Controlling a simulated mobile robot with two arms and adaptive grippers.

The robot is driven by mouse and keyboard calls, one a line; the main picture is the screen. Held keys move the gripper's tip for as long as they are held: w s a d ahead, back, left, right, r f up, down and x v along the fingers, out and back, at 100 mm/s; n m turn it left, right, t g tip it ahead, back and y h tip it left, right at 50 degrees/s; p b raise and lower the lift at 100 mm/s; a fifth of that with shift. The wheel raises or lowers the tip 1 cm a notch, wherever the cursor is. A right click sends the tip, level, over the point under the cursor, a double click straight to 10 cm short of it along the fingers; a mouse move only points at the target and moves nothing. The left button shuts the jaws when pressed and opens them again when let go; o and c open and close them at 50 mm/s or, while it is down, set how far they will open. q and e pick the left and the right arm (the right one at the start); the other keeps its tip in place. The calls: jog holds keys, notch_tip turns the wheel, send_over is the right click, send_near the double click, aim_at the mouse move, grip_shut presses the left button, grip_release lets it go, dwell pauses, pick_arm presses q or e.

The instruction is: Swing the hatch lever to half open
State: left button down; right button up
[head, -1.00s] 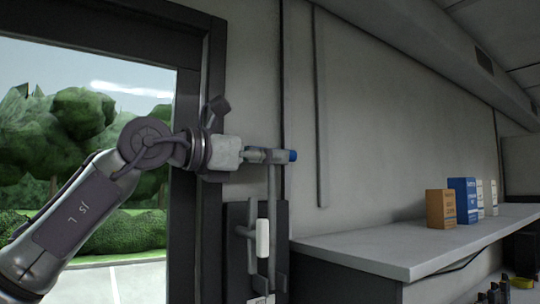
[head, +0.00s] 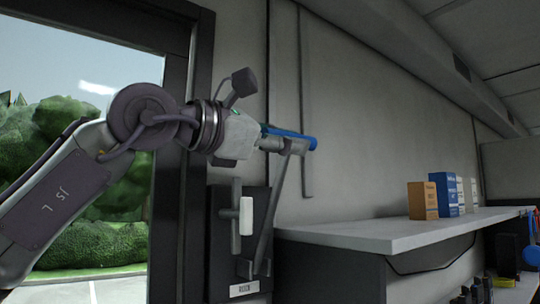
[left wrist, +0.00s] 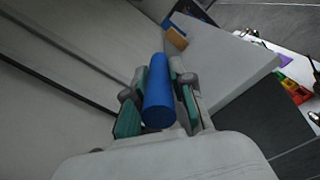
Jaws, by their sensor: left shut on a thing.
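The hatch lever is a grey bar (head: 271,212) rising from a dark wall plate (head: 225,262) with a label at its foot. It leans to the right at the top and ends in a blue grip (head: 308,141). My left gripper (head: 285,138) is shut on the blue grip. In the left wrist view the blue grip (left wrist: 158,95) lies between the two green-padded fingers. A white handle (head: 246,216) on a short grey bar sits on the plate left of the lever. My right gripper is in neither view.
A pale counter (head: 400,233) runs along the wall to the right, with an orange box (head: 423,201), a blue and white box (head: 444,194) and paler boxes behind. A door frame (head: 185,130) and window stand at the left.

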pick_arm(q)
jog(key=shift+s+d+f+m+b, duration=0.5)
jog(key=shift+s+d+f+m, duration=0.05)
jog(key=shift+s, duration=0.25)
jog(key=shift+s+d+f+m+b, duration=0.5)
jog(key=shift+s+m, duration=0.05)
jog(key=shift+s, duration=0.2)
jog(key=c, duration=1)
grip_release()
jog(key=v, duration=1.2)
